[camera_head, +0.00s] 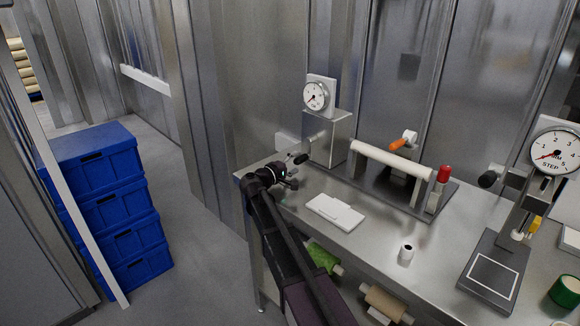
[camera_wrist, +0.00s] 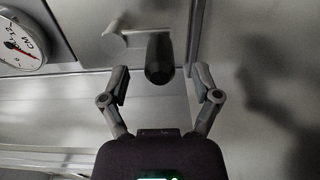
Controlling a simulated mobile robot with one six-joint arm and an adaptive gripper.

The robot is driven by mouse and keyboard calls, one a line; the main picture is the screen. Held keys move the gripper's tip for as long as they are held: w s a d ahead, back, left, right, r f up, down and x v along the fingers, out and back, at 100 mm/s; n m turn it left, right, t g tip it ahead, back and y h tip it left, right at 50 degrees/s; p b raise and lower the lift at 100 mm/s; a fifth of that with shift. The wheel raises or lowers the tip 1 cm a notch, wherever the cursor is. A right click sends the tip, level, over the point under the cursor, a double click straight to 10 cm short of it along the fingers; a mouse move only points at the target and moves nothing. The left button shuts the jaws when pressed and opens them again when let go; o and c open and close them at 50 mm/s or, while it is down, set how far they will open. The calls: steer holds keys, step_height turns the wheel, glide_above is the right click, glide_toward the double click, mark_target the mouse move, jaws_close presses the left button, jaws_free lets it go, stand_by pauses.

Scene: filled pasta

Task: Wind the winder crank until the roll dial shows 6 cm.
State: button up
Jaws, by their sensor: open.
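The winder crank has a black grip (camera_head: 301,159) on a metal arm, mounted on the grey box (camera_head: 339,133) at the back left of the bench. The roll dial (camera_head: 315,96) stands on top of that box. Its red needle points to the lower left in the head view, but its numbers are too small to read. The wrist view shows part of this dial (camera_wrist: 18,42), marked CM, cut off by the frame. My gripper (camera_head: 292,171) is at the crank. In the wrist view its open fingers (camera_wrist: 160,82) stand either side of the black grip (camera_wrist: 159,58), with gaps visible.
The bench holds a white block (camera_head: 335,212), a small white cylinder (camera_head: 406,254) and a white roller (camera_head: 388,159) on a stand. A STEP dial (camera_head: 556,150) stands at the right. Blue crates (camera_head: 105,210) are stacked on the floor at left.

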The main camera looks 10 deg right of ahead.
mark_target(311, 148)
steer(key=shift+x, duration=1.25)
steer(key=shift+s, duration=0.1)
steer(key=c, duration=1)
